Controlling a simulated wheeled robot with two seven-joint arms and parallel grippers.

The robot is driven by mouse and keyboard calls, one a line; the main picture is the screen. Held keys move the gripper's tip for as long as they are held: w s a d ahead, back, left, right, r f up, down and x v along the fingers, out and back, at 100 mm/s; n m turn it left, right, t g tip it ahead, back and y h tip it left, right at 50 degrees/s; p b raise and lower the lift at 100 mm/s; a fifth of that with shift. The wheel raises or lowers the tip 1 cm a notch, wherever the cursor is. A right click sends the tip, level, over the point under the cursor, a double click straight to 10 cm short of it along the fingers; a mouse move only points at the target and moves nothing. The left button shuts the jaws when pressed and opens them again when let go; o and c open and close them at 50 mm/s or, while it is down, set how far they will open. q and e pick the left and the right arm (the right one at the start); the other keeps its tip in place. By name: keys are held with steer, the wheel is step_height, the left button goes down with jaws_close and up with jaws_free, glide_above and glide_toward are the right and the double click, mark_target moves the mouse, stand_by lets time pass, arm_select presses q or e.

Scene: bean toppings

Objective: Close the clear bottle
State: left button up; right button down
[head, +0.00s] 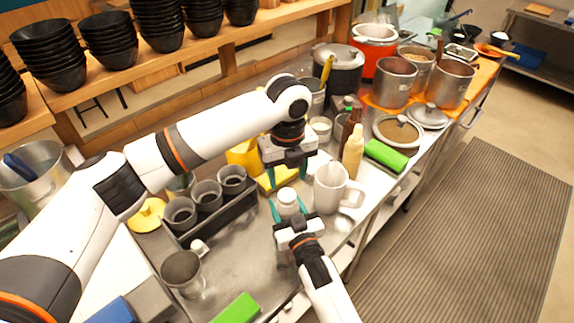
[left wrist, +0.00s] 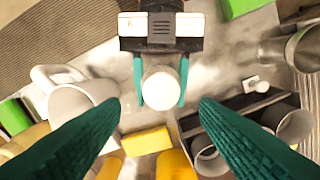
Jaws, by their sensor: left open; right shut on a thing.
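The clear bottle (head: 287,196) looks whitish and stands upright between the teal fingers of my right gripper (head: 290,208), which is shut on it. In the left wrist view I see the bottle (left wrist: 160,88) from above, as a pale round top; I cannot tell whether it is open. A small white piece, perhaps a cap (head: 198,247), lies on the counter left of the bottle; it also shows in the left wrist view (left wrist: 257,85). My left gripper (head: 288,175) points down above and just behind the bottle. Its fingers are wide apart and empty.
A white mug (head: 330,188) stands close right of the bottle. A dark holder with grey cups (head: 207,195) is at the left, and a metal cup (head: 183,272) is in front of it. Squeeze bottles (head: 353,153) and a green block (head: 386,156) are behind right.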

mark_target(287, 194)
arm_select(q)
steer(key=n, duration=0.4)
steer(key=shift+r+n, duration=0.2)
steer(key=shift+n, duration=0.1)
steer(key=n, duration=0.4)
steer(key=shift+r, duration=0.15)
steer(key=n, duration=0.6)
steer(key=shift+r+n, duration=0.2)
steer(key=shift+n, duration=0.2)
steer(key=n, duration=0.4)
steer(key=shift+r, duration=0.15)
steer(key=n, duration=0.4)
steer(key=shift+r+n, duration=0.15)
steer(key=shift+n, duration=0.15)
steer(key=n, duration=0.4)
steer(key=shift+r, duration=0.1)
steer(key=n, duration=0.3)
steer(key=shift+a+r+n, duration=0.1)
steer(key=shift+r+n, duration=0.05)
steer(key=shift+n, duration=0.25)
steer(key=shift+f, duration=4)
